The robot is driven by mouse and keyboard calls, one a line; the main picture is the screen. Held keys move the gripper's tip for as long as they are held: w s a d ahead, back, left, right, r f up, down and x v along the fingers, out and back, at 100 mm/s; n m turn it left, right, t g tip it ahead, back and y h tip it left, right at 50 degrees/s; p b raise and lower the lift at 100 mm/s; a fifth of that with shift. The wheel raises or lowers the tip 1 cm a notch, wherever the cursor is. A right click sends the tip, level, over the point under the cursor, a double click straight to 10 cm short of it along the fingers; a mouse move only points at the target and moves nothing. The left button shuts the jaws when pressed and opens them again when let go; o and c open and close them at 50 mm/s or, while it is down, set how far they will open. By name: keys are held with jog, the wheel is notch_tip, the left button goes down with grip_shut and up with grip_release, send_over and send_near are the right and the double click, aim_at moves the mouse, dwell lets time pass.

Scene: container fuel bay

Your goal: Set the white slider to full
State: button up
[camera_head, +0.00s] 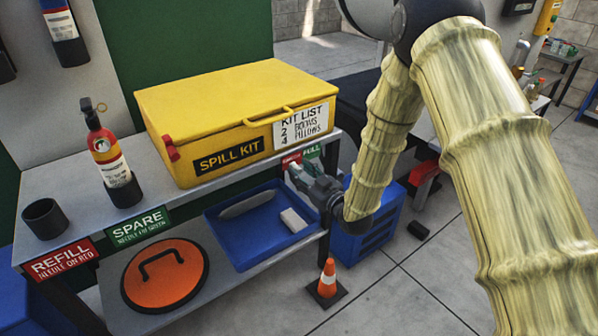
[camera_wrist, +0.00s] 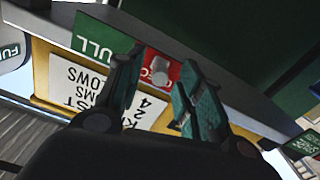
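The white slider shows in the wrist view as a small pale knob (camera_wrist: 159,66) over the red part of a red-and-green strip (camera_wrist: 97,38) on the shelf edge. The green part is lettered FULL. In the head view the strip (camera_head: 312,152) is at the shelf's right end, red on the left and green on the right; my gripper hides the knob there. My gripper (camera_head: 299,172) is at the strip. In the wrist view its two fingers (camera_wrist: 163,68) are apart, with the knob between their tips. I cannot tell whether either finger touches it.
A yellow spill kit box (camera_head: 215,115) stands on the shelf just behind the strip. A fire extinguisher (camera_head: 108,160) and a black cup (camera_head: 45,218) stand to the left. Below are a blue tray (camera_head: 232,250), an orange lid (camera_head: 160,290) and a traffic cone (camera_head: 327,280).

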aim_at(313, 156)
jog(key=shift+x, duration=0.8)
grip_shut()
jog(key=shift+w+d, duration=0.8)
jog(key=shift+d, duration=0.3)
jog(key=shift+w+d, duration=0.75)
jog(key=shift+d, duration=0.4)
jog(key=shift+w+d, duration=0.8)
jog(key=shift+d, duration=0.3)
grip_release()
jog(key=shift+d, duration=0.15)
jog(key=shift+f, duration=0.1)
jog(key=shift+s, duration=0.1)
